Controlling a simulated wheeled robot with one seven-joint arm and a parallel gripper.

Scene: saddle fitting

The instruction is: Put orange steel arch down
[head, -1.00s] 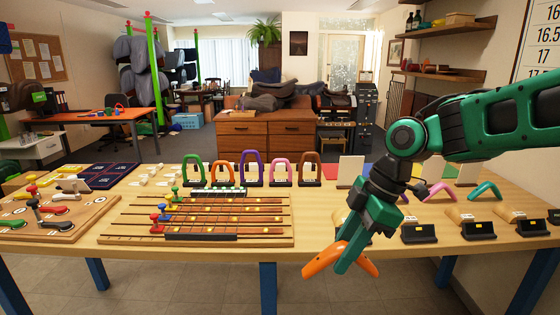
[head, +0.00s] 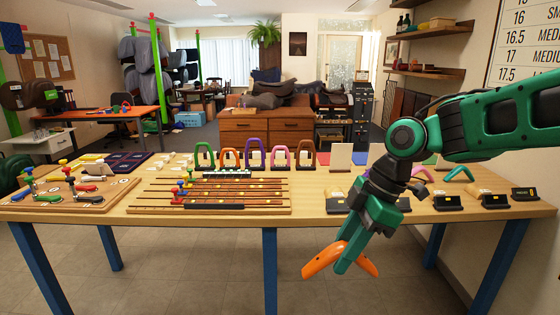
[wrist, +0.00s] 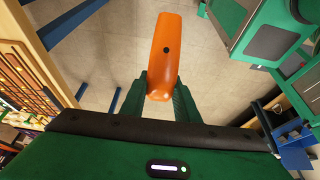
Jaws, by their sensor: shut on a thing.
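My gripper (head: 346,262) is shut on the orange steel arch (head: 322,261) and points down. It holds the arch in the air in front of the table's front edge, over the floor. In the wrist view, the arch (wrist: 163,48) is a curved orange bar with a dark hole, held between the green fingers of my gripper (wrist: 160,98).
A pink arch (head: 278,156) and a brown arch (head: 306,154) end the row. Black stands (head: 447,203) line the table's right front. A teal arch (head: 459,174) lies behind them. A slotted wooden board (head: 230,208) and a lever board (head: 70,196) cover the left.

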